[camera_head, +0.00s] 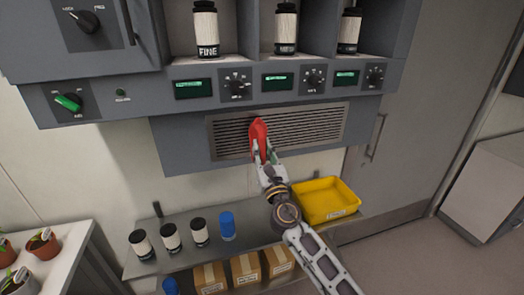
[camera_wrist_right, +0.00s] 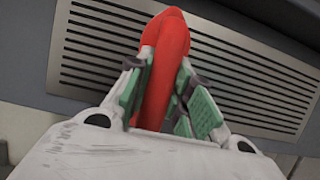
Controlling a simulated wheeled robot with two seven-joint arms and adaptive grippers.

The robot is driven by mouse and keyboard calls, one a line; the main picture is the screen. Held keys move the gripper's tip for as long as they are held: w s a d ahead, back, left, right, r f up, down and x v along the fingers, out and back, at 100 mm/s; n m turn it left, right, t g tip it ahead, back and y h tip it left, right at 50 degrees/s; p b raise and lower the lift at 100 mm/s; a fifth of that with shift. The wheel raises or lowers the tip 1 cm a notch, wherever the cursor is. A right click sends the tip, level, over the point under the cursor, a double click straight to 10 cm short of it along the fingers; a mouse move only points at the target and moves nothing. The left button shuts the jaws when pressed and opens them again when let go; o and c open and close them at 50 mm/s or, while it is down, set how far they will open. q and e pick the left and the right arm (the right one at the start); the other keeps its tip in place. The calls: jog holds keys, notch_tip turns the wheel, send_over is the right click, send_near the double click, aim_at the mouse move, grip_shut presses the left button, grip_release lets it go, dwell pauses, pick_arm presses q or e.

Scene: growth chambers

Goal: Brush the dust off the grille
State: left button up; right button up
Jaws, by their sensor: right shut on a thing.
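The grille (camera_head: 310,127) is a slatted metal panel on the grey cabinet's lower front, under the dials. It also fills much of the right wrist view (camera_wrist_right: 240,85). My right gripper (camera_head: 262,150) is in front of the grille's left part. It is shut on a red brush (camera_head: 258,131), whose red body shows between the green finger pads in the right wrist view (camera_wrist_right: 165,65). The brush's far end is at or close to the slats; I cannot tell if it touches. Its bristles are hidden. I cannot make out dust on the slats. My left gripper is not in view.
Above the grille are dials, green displays and shelf bays with labelled jars (camera_head: 206,30). Below is a shelf (camera_head: 185,250) with several jars, a blue-capped one (camera_head: 227,226) and a yellow bin (camera_head: 325,201). Cardboard boxes (camera_head: 246,268) sit lower. Potted plants (camera_head: 43,244) stand at left.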

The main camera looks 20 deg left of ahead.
jog(key=shift+r+p, duration=0.8)
jog(key=shift+r, duration=0.35)
jog(key=shift+w, duration=0.1)
jog(key=w+d, duration=0.1)
jog(key=d, duration=0.2)
jog(key=shift+w+f, duration=0.1)
jog(key=shift+w, duration=0.3)
jog(key=shift+w, duration=0.1)
jog(key=shift+w+d+b, duration=0.25)
jog(key=shift+w+d, duration=0.2)
jog(key=shift+d, duration=0.25)
jog(key=shift+w+d+b, duration=0.2)
jog(key=shift+w+d, duration=0.25)
jog(key=shift+d, duration=0.2)
jog(key=shift+d, duration=0.1)
jog(key=shift+w+d+b, duration=0.15)
jog(key=shift+w+d, duration=0.3)
jog(key=shift+d, duration=0.25)
jog(key=shift+w+d+b, duration=0.15)
jog(key=shift+w+d, duration=0.3)
jog(key=shift+d, duration=0.2)
